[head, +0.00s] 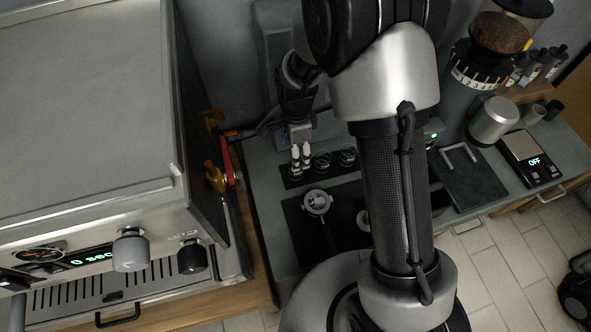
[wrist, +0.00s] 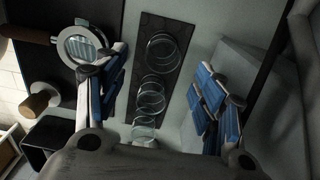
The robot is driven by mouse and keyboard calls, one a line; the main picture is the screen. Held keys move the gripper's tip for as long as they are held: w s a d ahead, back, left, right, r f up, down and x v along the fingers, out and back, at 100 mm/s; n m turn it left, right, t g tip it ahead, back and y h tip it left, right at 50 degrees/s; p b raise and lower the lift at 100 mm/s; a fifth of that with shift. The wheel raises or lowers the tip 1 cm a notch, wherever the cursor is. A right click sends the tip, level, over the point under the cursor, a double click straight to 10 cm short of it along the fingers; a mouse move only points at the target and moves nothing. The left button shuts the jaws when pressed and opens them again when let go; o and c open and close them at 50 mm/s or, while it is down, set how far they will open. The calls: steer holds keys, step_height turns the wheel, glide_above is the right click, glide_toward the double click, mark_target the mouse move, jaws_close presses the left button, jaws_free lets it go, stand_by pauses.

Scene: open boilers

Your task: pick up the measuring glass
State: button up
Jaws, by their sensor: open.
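Several clear round glasses stand in a row on a dark strip. In the head view, one glass (head: 321,161) is just right of my gripper (head: 301,174) and another glass (head: 347,157) is farther right. In the wrist view, one glass (wrist: 162,51) is at the top of the strip (wrist: 152,22), another glass (wrist: 151,96) is in the middle, and part of another (wrist: 143,132) is at the bottom. My gripper (wrist: 160,72) is open, its blue-padded fingers on either side of the row with nothing held. I cannot tell which one is the measuring glass.
A portafilter (head: 317,203) lies on a dark mat in front of the glasses. A wooden-handled tamper (wrist: 38,101) is nearby. The espresso machine (head: 90,130) stands left. A grinder (head: 490,50), metal cup (head: 493,121) and scale (head: 531,158) are right. My arm hides part of the counter.

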steer(key=f+b, duration=0.1)
steer(key=f, duration=0.2)
steer(key=f+b, duration=0.1)
steer(key=f, duration=0.2)
steer(key=f+b, duration=0.1)
steer(key=f, duration=0.2)
steer(key=shift+w+f, duration=0.2)
steer(key=shift+w, duration=0.05)
steer(key=shift+c, duration=0.6)
steer(key=c, duration=1.1)
